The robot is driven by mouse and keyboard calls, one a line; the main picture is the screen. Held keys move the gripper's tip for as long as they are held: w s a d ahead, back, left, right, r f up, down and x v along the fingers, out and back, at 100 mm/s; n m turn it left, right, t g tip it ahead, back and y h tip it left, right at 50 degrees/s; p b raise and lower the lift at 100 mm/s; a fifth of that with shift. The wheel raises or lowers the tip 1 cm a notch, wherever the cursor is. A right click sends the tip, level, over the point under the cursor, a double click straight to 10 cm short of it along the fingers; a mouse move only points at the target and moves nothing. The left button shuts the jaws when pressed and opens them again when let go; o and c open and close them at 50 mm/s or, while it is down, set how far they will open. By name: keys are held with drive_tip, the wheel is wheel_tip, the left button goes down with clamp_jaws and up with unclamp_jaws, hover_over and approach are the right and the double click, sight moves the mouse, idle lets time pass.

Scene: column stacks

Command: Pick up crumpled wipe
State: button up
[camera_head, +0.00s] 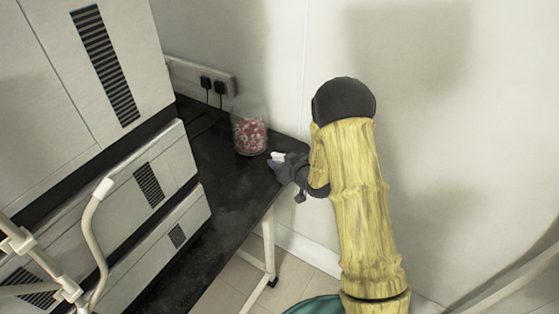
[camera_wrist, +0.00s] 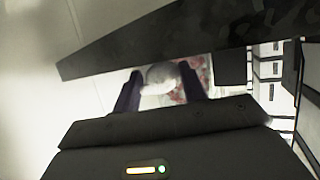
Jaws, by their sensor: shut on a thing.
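The crumpled wipe is a small white lump (camera_wrist: 162,75) between the two dark fingers of my gripper (camera_wrist: 160,92) in the wrist view. My gripper is shut on it. In the head view my gripper (camera_head: 284,163) is at the right end of the black bench top, with the white wipe (camera_head: 277,156) showing at its fingertips. I cannot tell whether the wipe still touches the bench.
A clear jar with red and white contents (camera_head: 249,132) stands on the black bench top (camera_head: 225,186), just left of my gripper. Stacked white instrument units (camera_head: 130,165) fill the left. Wall sockets with black plugs (camera_head: 206,84) are behind. A white pipe frame (camera_head: 92,225) is at lower left.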

sight(281, 158)
wheel_tip(281, 158, up, 10)
drive_tip(key=shift+f+p, duration=0.1)
drive_tip(key=shift+p, duration=0.35)
idle(0.4)
